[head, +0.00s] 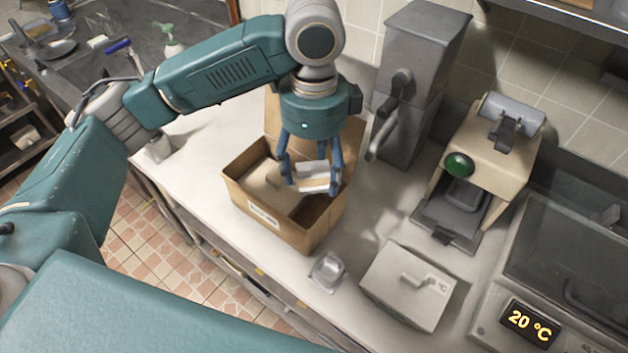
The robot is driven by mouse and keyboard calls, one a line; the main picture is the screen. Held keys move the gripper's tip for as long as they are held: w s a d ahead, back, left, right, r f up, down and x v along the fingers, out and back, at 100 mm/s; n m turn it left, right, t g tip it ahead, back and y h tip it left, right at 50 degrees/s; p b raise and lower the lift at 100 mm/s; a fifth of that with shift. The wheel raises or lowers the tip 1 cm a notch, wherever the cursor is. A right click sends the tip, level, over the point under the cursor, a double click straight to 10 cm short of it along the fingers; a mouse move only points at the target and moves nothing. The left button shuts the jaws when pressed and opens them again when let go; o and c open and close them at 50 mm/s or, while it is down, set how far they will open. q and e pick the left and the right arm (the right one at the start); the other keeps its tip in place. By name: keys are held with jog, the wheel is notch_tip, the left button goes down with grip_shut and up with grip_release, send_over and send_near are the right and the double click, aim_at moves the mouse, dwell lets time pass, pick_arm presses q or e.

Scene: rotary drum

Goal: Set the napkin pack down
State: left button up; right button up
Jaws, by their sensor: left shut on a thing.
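The napkin pack (312,178) is a small white and tan block. My left gripper (310,182) comes down from above with its fingers on both sides of the pack and is shut on it. Pack and fingertips are over or inside an open cardboard box (262,218) on the counter. I cannot tell whether the pack touches the box floor. Part of the box's inside is hidden behind the gripper. My right gripper is not in view.
A grey dispenser with a crank (415,75) stands behind the box. A beige press with a green knob (490,150), a grey lidded box (408,287), a small clear holder (328,271) and a unit reading 20 °C (529,322) stand to the right. Bare counter (365,225) lies between.

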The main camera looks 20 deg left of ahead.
aim_at(314, 175)
pick_arm(q)
jog(key=shift+f, duration=2.25)
jog(key=shift+f+p, duration=0.3)
jog(key=shift+p, duration=0.1)
jog(key=shift+f, duration=0.3)
jog(key=o, duration=1)
jog(key=shift+o, duration=0.2)
jog(key=shift+r, duration=0.5)
notch_tip(314, 175, up, 12)
jog(key=shift+r+b, duration=0.15)
jog(key=shift+b, duration=0.6)
